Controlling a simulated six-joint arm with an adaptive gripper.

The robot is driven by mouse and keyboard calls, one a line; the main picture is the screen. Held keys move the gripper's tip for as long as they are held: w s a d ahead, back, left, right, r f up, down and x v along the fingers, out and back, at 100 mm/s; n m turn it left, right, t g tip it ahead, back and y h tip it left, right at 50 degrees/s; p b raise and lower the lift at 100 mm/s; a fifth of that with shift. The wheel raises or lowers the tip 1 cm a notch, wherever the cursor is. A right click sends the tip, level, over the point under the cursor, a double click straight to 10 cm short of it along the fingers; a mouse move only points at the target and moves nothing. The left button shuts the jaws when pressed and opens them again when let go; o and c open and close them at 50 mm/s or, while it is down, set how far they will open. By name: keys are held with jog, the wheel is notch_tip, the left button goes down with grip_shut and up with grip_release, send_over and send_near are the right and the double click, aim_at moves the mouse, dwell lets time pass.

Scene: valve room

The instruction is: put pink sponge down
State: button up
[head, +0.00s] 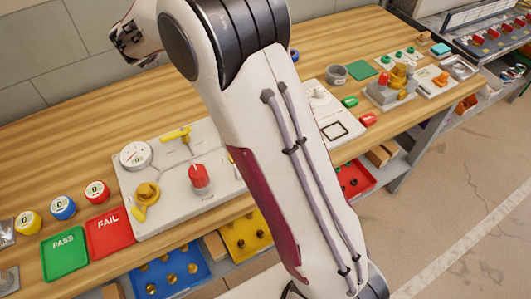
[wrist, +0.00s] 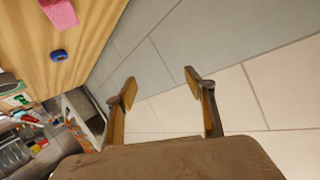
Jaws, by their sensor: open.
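The pink sponge (wrist: 60,13) shows at the top left of the wrist view, cut by the frame edge. It appears to rest on the wooden bench top (wrist: 35,50), apart from my gripper. In the head view I cannot see the sponge; my arm covers part of the bench. My gripper (wrist: 161,84) is open and empty, with its two fingers well apart. Behind the fingers are plain wall tiles.
A blue round object (wrist: 59,55) lies near the sponge. The bench (head: 62,130) carries a valve panel (head: 225,172), a green PASS mat (head: 64,256) and a red FAIL mat (head: 110,231). Bare wood lies along the bench's back left.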

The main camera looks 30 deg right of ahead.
jog(key=s+a+r+n+t+y, duration=0.2)
jog(key=s+a+r+n+y, duration=0.3)
jog(key=r, duration=0.4)
jog(key=s+a+r+n+g+y, duration=0.1)
jog(key=s+a+n+y, duration=0.1)
jog(key=s, duration=0.5)
jog(key=s+a+r+n+y, duration=0.1)
jog(key=s+a+y, duration=0.15)
jog(key=s, duration=0.35)
jog(key=s+d+f+g, duration=0.2)
jog(key=s+f, duration=0.2)
jog(key=s, duration=0.6)
jog(key=s+d+f+n+g+h, duration=0.1)
jog(key=s+d+f+g, duration=0.2)
jog(key=s, duration=0.8)
jog(key=s+d+f+n+g+h, duration=0.1)
jog(key=s+d+f+g, duration=0.1)
jog(key=s+f, duration=0.5)
jog(key=s+d, duration=0.1)
jog(key=s, duration=0.3)
jog(key=shift+s+f+g, duration=0.15)
jog(key=shift+s+g, duration=0.05)
jog(key=shift+g, duration=0.1)
